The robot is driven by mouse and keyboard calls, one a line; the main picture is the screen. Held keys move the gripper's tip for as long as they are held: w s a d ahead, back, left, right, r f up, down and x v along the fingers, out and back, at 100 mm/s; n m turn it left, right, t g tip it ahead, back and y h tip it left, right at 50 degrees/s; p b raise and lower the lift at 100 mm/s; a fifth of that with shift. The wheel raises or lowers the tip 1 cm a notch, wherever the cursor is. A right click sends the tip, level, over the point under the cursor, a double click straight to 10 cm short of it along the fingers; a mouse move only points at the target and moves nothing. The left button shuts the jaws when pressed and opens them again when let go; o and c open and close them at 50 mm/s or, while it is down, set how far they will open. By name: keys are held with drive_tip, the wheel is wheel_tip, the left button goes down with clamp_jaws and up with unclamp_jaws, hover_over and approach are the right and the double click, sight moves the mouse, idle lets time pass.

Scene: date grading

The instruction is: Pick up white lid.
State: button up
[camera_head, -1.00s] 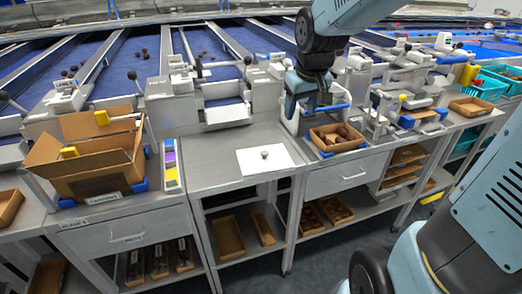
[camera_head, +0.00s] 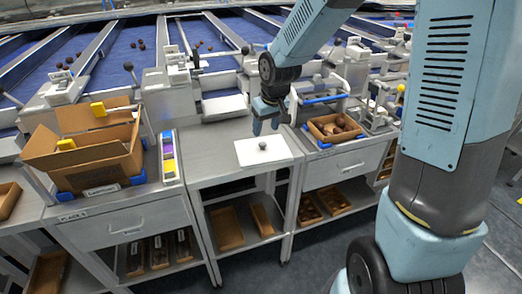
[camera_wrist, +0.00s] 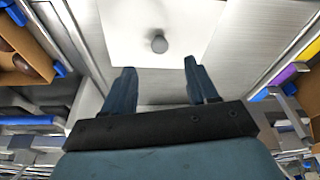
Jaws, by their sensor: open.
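The white lid (camera_head: 274,151) is a flat white sheet with a round grey knob (camera_head: 263,146) on it. It lies on the grey worktop in the middle of the head view. The lid also shows in the wrist view (camera_wrist: 185,30), with its knob (camera_wrist: 159,43) beyond my fingertips. My gripper (camera_head: 266,130) is above the worktop, just behind the lid in the head view. In the wrist view its two dark blue fingers (camera_wrist: 160,68) are apart with nothing between them. The gripper is not touching the knob.
An open cardboard box (camera_head: 92,172) stands on the left worktop beside a strip of coloured blocks (camera_head: 168,157). A brown tray of dates (camera_head: 318,136) is right of the lid. Metal sorting fixtures stand behind. The grey worktop (camera_head: 215,160) left of the lid is clear.

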sight(263, 143)
drive_tip(key=shift+x, duration=3.65)
drive_tip(key=shift+c, duration=0.2)
clamp_jaws()
